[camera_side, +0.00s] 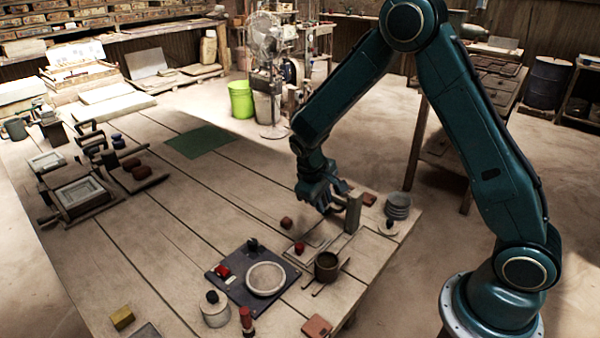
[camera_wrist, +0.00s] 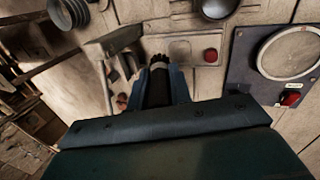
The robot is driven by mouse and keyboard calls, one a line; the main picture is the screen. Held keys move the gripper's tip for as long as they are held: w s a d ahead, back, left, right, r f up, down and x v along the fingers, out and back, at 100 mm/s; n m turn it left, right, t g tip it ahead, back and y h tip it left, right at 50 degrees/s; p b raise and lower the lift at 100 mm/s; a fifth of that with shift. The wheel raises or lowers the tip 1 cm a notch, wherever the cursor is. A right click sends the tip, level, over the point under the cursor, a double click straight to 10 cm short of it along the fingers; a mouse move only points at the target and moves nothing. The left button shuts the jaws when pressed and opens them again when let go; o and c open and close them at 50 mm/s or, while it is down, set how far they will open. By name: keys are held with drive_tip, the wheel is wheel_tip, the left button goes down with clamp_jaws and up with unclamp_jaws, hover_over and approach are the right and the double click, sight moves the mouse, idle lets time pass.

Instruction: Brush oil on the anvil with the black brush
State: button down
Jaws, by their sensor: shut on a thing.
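My gripper (camera_side: 325,200) is low over the right part of the wooden table, beside an upright wooden post (camera_side: 353,212). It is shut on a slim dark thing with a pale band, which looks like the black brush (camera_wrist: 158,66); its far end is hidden. In the side view my fingers mostly hide it. I cannot tell for sure which part is the anvil. A press-like frame with a pale square (camera_side: 80,194) stands at the far left. A pale round dish (camera_side: 266,278) sits on a dark plate (camera_side: 235,288) near the front, also in the wrist view (camera_wrist: 292,50).
A dark brown cup (camera_side: 327,266) stands right of the dish. A small board with a red button (camera_wrist: 210,55) lies near my gripper. Grey stacked discs (camera_side: 397,205) are right of the post. A green mat (camera_side: 200,141) lies farther back. The table's middle is mostly clear.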

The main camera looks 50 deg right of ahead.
drive_tip(key=shift+d+r, duration=0.1)
drive_tip(key=shift+d, duration=0.35)
drive_tip(key=shift+f, duration=2.5)
drive_tip(key=shift+r, duration=0.5)
drive_tip(key=shift+f, duration=0.1)
